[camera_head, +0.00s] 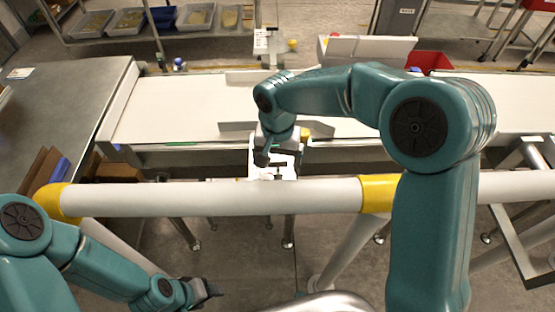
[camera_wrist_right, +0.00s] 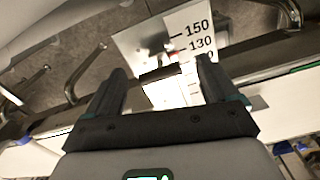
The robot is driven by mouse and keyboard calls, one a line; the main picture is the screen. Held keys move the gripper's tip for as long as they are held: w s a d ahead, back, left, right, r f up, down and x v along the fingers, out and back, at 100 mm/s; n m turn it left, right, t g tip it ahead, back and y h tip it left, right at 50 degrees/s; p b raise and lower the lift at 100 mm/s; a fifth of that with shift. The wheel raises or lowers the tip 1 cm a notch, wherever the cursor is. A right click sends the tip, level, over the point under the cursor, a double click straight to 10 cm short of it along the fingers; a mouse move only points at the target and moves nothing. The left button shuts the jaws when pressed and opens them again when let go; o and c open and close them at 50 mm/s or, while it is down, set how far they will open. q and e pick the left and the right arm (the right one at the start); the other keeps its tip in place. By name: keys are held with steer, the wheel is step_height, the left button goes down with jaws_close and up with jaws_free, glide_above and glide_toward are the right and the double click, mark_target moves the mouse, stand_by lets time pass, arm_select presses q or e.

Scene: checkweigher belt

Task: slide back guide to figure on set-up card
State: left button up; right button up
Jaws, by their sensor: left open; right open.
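My right gripper (camera_head: 268,158) is over the near edge of the belt, at a white plate (camera_head: 288,172). In the right wrist view the gripper (camera_wrist_right: 160,78) is open, its two dark fingers apart. A white scale strip (camera_wrist_right: 187,22) beyond them reads 150 and 130, with a lower figure partly hidden and a small red mark near 130. A dark bar (camera_wrist_right: 160,74) shows between the fingertips; I cannot tell if they touch it. A low back guide (camera_head: 240,77) lies along the belt's far side. My left gripper (camera_head: 206,291) is open and empty at lower left. I cannot identify the set-up card.
The white belt (camera_head: 175,105) runs left to right. A white rail (camera_head: 220,199) with yellow collars crosses in front of it. A grey metal table (camera_head: 65,95) stands at left, a white box-like unit (camera_head: 365,48) and red bin (camera_head: 428,61) behind the belt.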

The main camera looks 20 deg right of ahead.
steer(key=shift+w+d+f, duration=0.1)
steer(key=shift+w+f, duration=0.1)
steer(key=shift+f, duration=0.5)
steer(key=shift+s+r, duration=0.1)
steer(key=shift+s, duration=0.15)
steer(key=shift+w, duration=0.2)
steer(key=c, duration=1.4)
steer(key=shift+w+d, duration=0.15)
steer(key=shift+w, duration=0.4)
steer(key=shift+w+d, duration=0.15)
steer(key=shift+w, duration=0.4)
steer(key=shift+c, duration=0.2)
steer(key=shift+s, duration=0.1)
steer(key=o, duration=1.2)
steer(key=shift+s, duration=0.1)
steer(key=shift+o, duration=1.2)
